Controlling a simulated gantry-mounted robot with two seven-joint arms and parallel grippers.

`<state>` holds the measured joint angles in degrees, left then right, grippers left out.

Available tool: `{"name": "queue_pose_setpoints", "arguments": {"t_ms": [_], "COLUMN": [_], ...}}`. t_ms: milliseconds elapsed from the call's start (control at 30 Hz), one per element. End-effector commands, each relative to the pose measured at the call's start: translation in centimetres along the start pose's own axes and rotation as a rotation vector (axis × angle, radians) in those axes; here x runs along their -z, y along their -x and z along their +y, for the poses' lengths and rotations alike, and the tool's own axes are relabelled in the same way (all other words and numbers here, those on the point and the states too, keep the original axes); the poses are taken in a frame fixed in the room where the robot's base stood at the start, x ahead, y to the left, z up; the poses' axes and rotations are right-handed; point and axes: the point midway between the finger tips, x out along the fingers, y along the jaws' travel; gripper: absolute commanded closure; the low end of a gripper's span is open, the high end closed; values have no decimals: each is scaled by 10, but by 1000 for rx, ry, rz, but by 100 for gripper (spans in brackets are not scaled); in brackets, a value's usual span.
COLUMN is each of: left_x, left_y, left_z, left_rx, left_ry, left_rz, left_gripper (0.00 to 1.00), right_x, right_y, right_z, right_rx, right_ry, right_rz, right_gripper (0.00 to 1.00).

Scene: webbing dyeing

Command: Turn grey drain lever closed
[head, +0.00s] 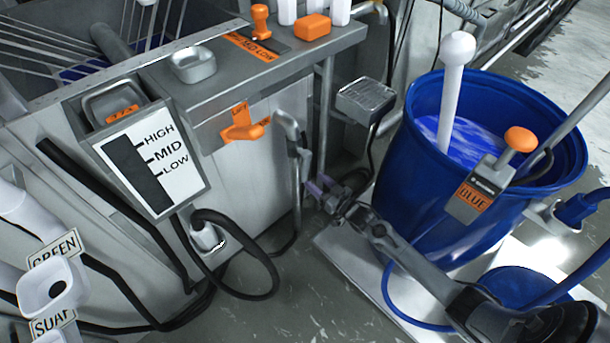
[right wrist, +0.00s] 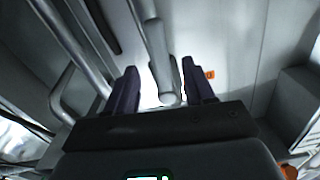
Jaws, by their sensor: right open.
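The grey drain lever (head: 304,161) hangs beside the grey drain pipe (head: 296,180) on the front of the machine, low and right of the orange valve handle. My right gripper (head: 318,187) is just below and right of the lever. In the right wrist view, a grey bar with a rounded end, which looks like the lever (right wrist: 161,62), lies between the two dark fingers of my right gripper (right wrist: 163,86). The fingers are open, with gaps on both sides of the bar. I cannot tell if either finger touches it. My left gripper is not in view.
A blue barrel (head: 400,200) with blue liquid stands right of the gripper, close to my right arm. A black hose (head: 240,296) loops below. A level gauge (head: 153,160) is at left.

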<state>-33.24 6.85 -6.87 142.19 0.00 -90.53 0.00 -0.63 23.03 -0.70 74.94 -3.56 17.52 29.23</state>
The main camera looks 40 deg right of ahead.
Motion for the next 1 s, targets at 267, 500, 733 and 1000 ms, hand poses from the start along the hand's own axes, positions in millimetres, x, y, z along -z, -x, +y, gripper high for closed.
{"name": "queue_pose_setpoints", "arguments": {"t_ms": [267,500,733,1000], "left_x": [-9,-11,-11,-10], "left_y": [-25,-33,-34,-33], "left_z": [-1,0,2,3], "left_rx": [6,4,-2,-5], "left_ry": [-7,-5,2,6], "left_rz": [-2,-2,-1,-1], "left_gripper": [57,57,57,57], "right_x": [-2,-1,0,0], "right_y": [-44,-63,-66,-66], "right_z": [0,0,0,0], "right_rx": [0,0,0,0], "right_ry": [1,1,1,1], "right_rz": [3,1,-1,-1], "right_gripper": [47,47,47,68]}}
